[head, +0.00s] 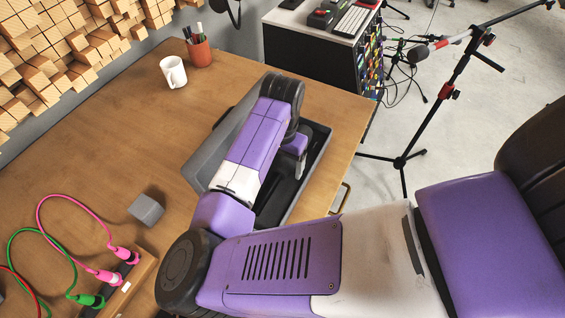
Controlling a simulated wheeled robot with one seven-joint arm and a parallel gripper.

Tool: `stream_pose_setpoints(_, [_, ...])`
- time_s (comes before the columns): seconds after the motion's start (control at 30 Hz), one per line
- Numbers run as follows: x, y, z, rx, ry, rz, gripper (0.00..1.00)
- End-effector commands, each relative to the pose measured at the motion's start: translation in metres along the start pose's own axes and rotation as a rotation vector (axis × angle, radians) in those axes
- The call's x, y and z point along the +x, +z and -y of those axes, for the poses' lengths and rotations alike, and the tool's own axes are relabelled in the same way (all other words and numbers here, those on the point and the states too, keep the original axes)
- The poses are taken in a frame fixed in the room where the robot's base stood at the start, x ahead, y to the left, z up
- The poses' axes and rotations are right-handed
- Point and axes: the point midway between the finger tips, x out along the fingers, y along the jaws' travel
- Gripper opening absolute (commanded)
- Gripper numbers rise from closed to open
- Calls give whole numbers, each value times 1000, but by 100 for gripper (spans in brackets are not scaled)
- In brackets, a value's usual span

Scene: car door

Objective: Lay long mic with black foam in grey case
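The grey case (204,153) lies open on the wooden table, its lid raised on the left and its dark tray (318,150) on the right. My arm crosses over it and covers much of its inside. The visible part of my gripper (298,158) is over the case's dark interior, pointing down; its fingertips are hidden or too dark to make out. A dark shape (278,192) shows inside the case below my arm; I cannot tell whether it is the long mic with black foam or the case's lining. No foam-covered mic is clearly visible elsewhere on the table.
A white mug (173,72) and a terracotta pen pot (199,51) stand at the back. A small grey block (146,209) and a cable box (125,285) with pink and green cables are at left. A mic stand (446,98) stands on the floor at right.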

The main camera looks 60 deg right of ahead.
Motion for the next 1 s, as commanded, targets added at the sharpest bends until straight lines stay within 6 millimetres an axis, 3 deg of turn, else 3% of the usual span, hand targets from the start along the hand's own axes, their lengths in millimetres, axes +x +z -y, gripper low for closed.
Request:
stream_pose_setpoints(0.27, [-7,-1,0,1,-1,-2,80])
stream_pose_setpoints(0.7, [-70,0,0,2,-1,-1,80])
stream_pose_setpoints(1.0, [-78,0,0,0,0,0,80])
